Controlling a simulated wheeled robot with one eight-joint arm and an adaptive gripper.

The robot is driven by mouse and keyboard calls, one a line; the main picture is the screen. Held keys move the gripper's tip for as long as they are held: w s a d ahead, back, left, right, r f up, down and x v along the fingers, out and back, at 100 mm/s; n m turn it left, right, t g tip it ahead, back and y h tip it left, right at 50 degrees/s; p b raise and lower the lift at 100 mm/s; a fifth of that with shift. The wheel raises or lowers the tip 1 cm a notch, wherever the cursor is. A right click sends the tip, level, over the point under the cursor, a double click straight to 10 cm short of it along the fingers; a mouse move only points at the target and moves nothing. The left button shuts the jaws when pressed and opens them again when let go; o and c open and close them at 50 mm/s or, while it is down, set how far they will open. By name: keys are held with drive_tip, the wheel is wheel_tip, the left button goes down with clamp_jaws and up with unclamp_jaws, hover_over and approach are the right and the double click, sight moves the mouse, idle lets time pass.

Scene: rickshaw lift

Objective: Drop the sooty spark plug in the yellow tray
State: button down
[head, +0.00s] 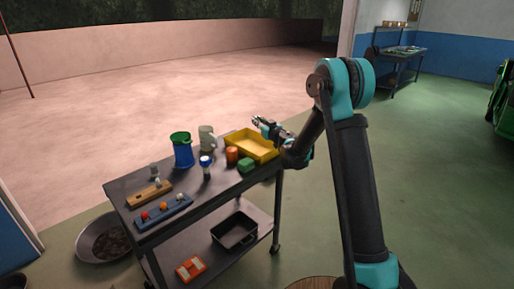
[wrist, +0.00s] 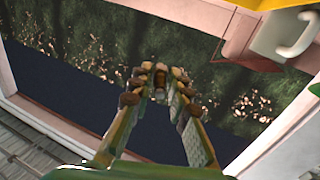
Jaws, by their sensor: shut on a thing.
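My gripper (head: 259,122) is above the far side of the yellow tray (head: 268,154) on the cart top. In the wrist view, my gripper (wrist: 160,86) is shut on a small brown and pale thing, apparently the spark plug (wrist: 160,76), held between the fingertips. Its soot cannot be made out, and it is too small to tell in the head view. The yellow tray's edge (wrist: 305,5) shows at the top right of the wrist view.
A wooden rack (head: 148,194) and a blue rack (head: 165,213) lie at the near left. A black bin (head: 235,231) sits below.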

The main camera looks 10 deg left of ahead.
drive_tip(key=shift+f, duration=2.6)
drive_tip(key=c, duration=1.4)
unclamp_jaws()
drive_tip(key=shift+o, duration=0.2)
